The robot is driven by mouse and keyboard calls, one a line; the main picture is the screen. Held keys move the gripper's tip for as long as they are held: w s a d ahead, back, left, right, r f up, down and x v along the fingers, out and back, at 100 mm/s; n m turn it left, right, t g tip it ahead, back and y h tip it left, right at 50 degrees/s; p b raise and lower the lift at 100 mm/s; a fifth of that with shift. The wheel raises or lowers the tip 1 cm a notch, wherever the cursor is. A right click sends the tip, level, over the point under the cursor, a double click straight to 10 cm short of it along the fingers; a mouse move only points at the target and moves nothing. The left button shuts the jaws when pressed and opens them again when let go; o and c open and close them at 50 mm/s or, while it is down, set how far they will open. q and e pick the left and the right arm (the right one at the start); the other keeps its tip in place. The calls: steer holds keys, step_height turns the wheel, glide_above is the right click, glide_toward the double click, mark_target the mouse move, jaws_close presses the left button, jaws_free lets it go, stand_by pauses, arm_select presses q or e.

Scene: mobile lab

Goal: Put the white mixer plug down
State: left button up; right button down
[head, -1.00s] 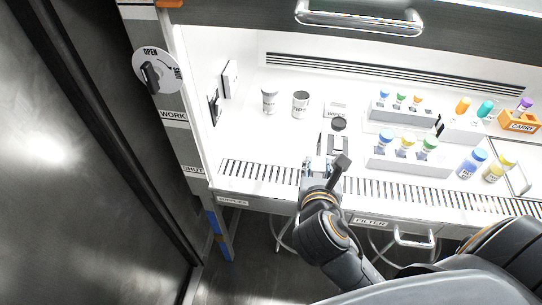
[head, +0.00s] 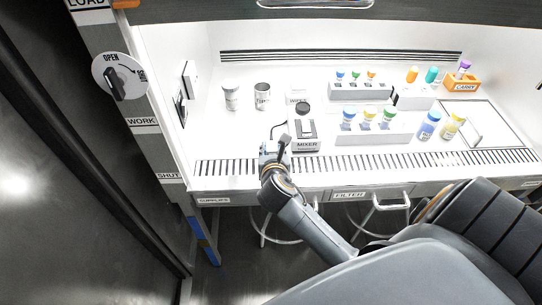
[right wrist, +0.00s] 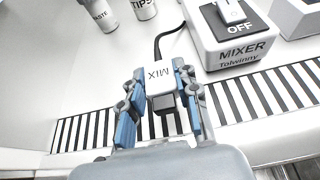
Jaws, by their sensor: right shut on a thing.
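The white mixer plug (right wrist: 159,78), marked MIX, sits between the blue-padded fingers of my right gripper (right wrist: 160,105) in the right wrist view. The gripper is shut on it. A black cord runs from the plug up toward the mixer (right wrist: 234,40), a white box labelled MIXER with its switch marked OFF. In the head view my right gripper (head: 272,152) is at the front left of the mixer (head: 304,132), over the slotted front strip of the bench. I cannot tell whether the plug touches the bench. My left gripper is not in view.
Waste (head: 231,97) and tips (head: 262,96) cups stand behind the gripper. Racks of capped vials (head: 372,135) are to the right. The left cabinet wall carries white and black fittings (head: 188,80). White bench surface left of the gripper is clear.

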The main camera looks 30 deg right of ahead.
mark_target(271, 153)
steer(key=shift+w+d+f, duration=0.1)
steer(key=shift+w+f, duration=0.15)
step_height(271, 153, down, 2)
steer(key=shift+w+f, duration=0.15)
steer(key=shift+f, duration=0.6)
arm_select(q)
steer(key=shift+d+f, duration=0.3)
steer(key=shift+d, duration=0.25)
arm_select(e)
steer(key=shift+f, duration=0.4)
steer(key=c, duration=1)
jaws_free()
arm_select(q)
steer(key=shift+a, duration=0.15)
